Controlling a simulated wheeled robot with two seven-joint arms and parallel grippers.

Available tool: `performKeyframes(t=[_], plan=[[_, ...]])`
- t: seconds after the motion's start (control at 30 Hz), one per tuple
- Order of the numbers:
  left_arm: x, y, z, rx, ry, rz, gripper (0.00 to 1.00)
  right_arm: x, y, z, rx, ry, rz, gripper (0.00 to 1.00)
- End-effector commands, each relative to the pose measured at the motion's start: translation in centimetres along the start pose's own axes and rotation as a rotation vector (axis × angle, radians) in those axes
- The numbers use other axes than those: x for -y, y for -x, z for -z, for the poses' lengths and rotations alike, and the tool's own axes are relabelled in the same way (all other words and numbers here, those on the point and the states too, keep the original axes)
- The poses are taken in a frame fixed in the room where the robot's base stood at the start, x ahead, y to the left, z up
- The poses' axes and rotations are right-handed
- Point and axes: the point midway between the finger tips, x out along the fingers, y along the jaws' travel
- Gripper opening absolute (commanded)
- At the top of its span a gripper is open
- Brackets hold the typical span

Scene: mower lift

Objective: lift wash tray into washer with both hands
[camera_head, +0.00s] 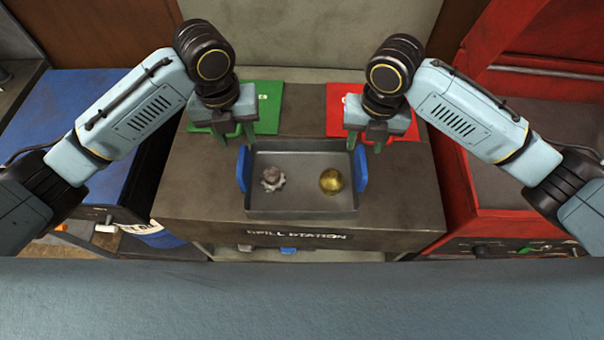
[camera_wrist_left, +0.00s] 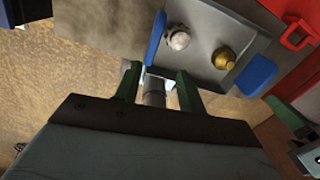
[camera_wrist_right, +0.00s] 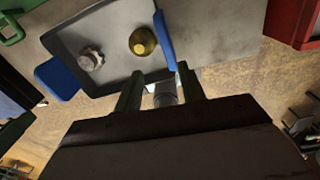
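The grey wash tray (camera_head: 300,208) sits on the bench, with a blue handle on its left side (camera_head: 243,168) and one on its right side (camera_head: 361,168). A pale gear-like part (camera_head: 272,178) and a brass ball-like part (camera_head: 331,181) lie in it. My left gripper (camera_head: 238,138) is open and empty above and behind the left handle; the left wrist view shows its fingers (camera_wrist_left: 157,85) apart near that handle. My right gripper (camera_head: 370,140) is open and empty above and behind the right handle; the right wrist view shows its fingers (camera_wrist_right: 160,85) apart.
A green mat (camera_head: 266,110) lies behind the left gripper and a red mat (camera_head: 342,115) behind the right one. A blue cabinet (camera_head: 75,105) stands at left and a red one (camera_head: 490,190) at right. Bench space beside the tray is clear.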

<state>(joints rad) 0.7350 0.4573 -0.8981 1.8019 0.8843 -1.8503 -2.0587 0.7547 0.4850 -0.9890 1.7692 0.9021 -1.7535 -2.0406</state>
Motion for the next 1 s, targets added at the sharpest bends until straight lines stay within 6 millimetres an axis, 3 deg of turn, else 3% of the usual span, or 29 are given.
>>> performKeyframes(t=[0.17, 0.57, 0.77, 1.0], plan=[[-0.8, 1.0, -0.9, -0.010, -0.107, -0.037, 0.40, 1.0, 0.8, -0.9, -0.010, 0.101, 0.040, 0.40], [-0.8, 0.6, -0.8, -0.011, -0.112, -0.037, 0.40, 1.0, 0.4, -0.9, -0.011, 0.106, 0.039, 0.40], [-0.9, -2.2, -0.7, -0.014, -0.111, -0.038, 0.40, 1.1, -2.3, -0.8, -0.014, 0.105, 0.038, 0.40], [-1.1, -7.0, -0.7, -0.015, -0.110, -0.037, 0.40, 1.2, -7.1, -0.8, -0.014, 0.104, 0.039, 0.40]])
